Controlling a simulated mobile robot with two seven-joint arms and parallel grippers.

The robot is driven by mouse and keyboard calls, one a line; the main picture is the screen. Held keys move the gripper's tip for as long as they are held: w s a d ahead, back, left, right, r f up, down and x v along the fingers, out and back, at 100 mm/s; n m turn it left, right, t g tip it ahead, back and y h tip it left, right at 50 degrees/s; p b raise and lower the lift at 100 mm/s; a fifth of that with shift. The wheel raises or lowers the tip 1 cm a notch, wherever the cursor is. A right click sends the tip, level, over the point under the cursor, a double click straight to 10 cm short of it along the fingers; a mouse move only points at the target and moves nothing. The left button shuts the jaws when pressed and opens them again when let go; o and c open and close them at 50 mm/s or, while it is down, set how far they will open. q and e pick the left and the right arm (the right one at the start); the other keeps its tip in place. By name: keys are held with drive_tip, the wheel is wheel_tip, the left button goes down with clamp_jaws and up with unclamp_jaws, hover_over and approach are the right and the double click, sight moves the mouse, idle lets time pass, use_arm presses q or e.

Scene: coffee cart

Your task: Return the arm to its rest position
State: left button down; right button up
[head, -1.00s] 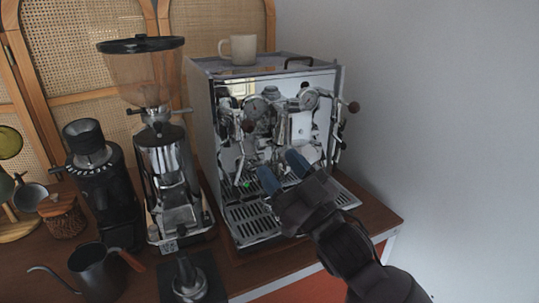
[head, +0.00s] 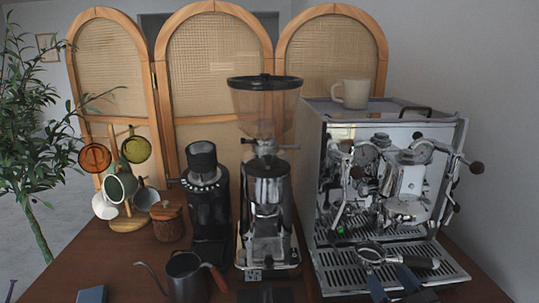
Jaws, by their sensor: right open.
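My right gripper (head: 392,284) shows at the bottom right edge of the head view. Its two blue fingertips are apart with nothing between them, just in front of the espresso machine's drip tray (head: 335,281). A portafilter (head: 370,253) with a black handle pointing right shows above the tray, just beyond the fingertips; I cannot tell whether it touches the tray. The rest of my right arm is out of view. A small blue-grey piece at the bottom left edge appears to be part of my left gripper (head: 93,294); its jaw state is unclear.
The espresso machine (head: 312,190) carries a cup (head: 352,93) on top. To its left stand a tall grinder (head: 268,190), a smaller black grinder (head: 207,200), a kettle (head: 188,277), a wooden-lidded jar (head: 168,222) and a mug tree (head: 130,222). Bare counter (head: 75,258) lies at front left.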

drive_tip(key=s+d+f+m+g+h, duration=0.1)
drive_tip(key=s+f+g, duration=0.2)
drive_tip(key=f, duration=0.7)
drive_tip(key=s+d+f+m+g+h, duration=0.1)
drive_tip(key=s+d+f+g, duration=0.1)
drive_tip(key=s+f, duration=0.6)
drive_tip(key=s+d+f+m+g+h, duration=0.1)
drive_tip(key=s+f+g, duration=0.3)
drive_tip(key=f, duration=0.8)
drive_tip(key=shift+s+d+f+h, duration=0.25)
drive_tip(key=shift+s+h, duration=0.35)
drive_tip(key=shift+s, duration=0.65)
